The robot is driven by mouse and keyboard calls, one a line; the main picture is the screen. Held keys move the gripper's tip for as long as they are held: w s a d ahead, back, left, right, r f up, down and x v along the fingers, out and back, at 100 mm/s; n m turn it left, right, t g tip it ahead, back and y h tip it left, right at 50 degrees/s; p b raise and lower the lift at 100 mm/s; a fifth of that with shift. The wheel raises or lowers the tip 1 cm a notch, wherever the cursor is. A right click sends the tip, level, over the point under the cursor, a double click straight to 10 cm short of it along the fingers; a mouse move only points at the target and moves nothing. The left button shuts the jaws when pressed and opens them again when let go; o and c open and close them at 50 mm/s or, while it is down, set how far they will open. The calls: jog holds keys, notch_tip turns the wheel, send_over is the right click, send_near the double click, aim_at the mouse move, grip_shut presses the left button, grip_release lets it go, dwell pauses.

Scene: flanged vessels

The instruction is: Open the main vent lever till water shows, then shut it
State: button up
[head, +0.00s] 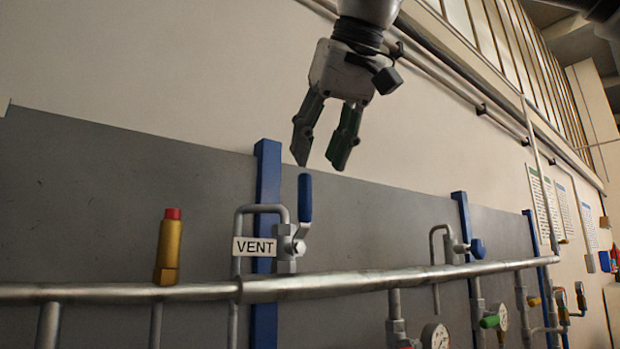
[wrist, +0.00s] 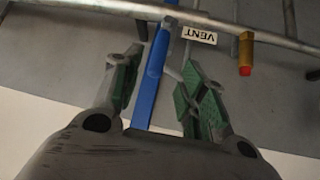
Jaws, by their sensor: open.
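The main vent lever (head: 305,198) has a blue handle standing upright on a grey valve (head: 288,246), right of a white VENT label (head: 252,247). A thin bent pipe (head: 238,222) loops from the valve and runs down behind the main pipe; I see no water on it. My gripper (head: 321,150) is open and empty, pointing down just above the handle's top, apart from it in the head view. In the wrist view, which is upside down, the handle (wrist: 158,58) appears between the open fingers (wrist: 160,78). Whether they touch it there is unclear.
A horizontal main pipe (head: 400,279) crosses below the valve. A brass fitting with a red tip (head: 167,248) stands at left. A blue post (head: 266,180) stands behind the valve. Another blue-handled valve (head: 476,248) and gauges (head: 435,336) are at right.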

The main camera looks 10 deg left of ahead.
jog(key=shift+v, duration=1.65)
